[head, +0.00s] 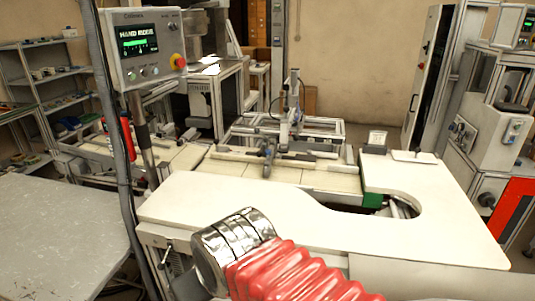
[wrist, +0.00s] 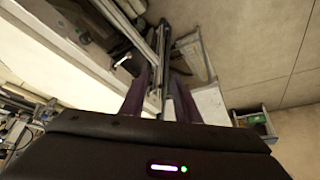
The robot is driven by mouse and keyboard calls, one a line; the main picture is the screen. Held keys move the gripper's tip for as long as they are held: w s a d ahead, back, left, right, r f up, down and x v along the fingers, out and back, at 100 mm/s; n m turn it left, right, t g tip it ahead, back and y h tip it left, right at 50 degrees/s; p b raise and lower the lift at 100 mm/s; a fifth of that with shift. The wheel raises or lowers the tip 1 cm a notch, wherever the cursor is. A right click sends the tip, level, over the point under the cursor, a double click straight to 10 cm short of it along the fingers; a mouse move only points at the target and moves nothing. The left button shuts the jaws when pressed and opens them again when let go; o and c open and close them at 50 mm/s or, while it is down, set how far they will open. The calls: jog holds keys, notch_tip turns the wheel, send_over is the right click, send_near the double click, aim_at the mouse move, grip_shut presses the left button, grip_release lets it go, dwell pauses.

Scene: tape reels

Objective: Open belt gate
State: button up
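A pale belt (head: 290,173) runs behind the white worktop in the head view. A low grey bar assembly (head: 268,155) lies across the belt; it may be the belt gate, but I cannot tell for sure, nor whether it is open. In the wrist view my gripper (wrist: 160,88) shows two dark purple fingers with a gap between them. It is open and nothing is seen held. The fingers point toward metal rails and a pale wall, and no gate is clearly seen there. The gripper's fingers are not seen in the head view.
A white worktop (head: 235,205) with a rounded cut-out fills the middle. A control panel (head: 143,47) stands on a post at the left, beside a dark cable. A grey table (head: 60,235) is at left front. A machine (head: 490,130) stands at the right.

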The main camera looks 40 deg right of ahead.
jog(key=w+d+m+t+h, duration=0.1)
jog(key=w+d+m+t, duration=0.1)
jog(key=w+d+m, duration=0.65)
jog(key=w+d+m+t+h, duration=0.1)
jog(key=w+d+m+t, duration=0.15)
jog(key=w+m, duration=0.6)
jog(key=w+d+m+t+h, duration=0.15)
jog(key=w+d+m, duration=0.45)
jog(key=w, duration=0.6)
jog(key=m+t+h, duration=0.2)
jog(key=m+h, duration=0.6)
jog(key=m, duration=1)
send_near(268, 153)
jog(key=shift+s+a, duration=0.4)
jog(key=shift+a, duration=0.2)
jog(key=shift+s+a, duration=0.4)
jog(key=shift+a, duration=0.25)
jog(key=shift+s+d+f+m, duration=0.1)
jog(key=shift+d+f+m, duration=0.05)
jog(key=shift+d+m, duration=0.15)
jog(key=shift+x, duration=6.85)
jog(key=shift+d, duration=0.1)
jog(key=shift+c, duration=0.5)
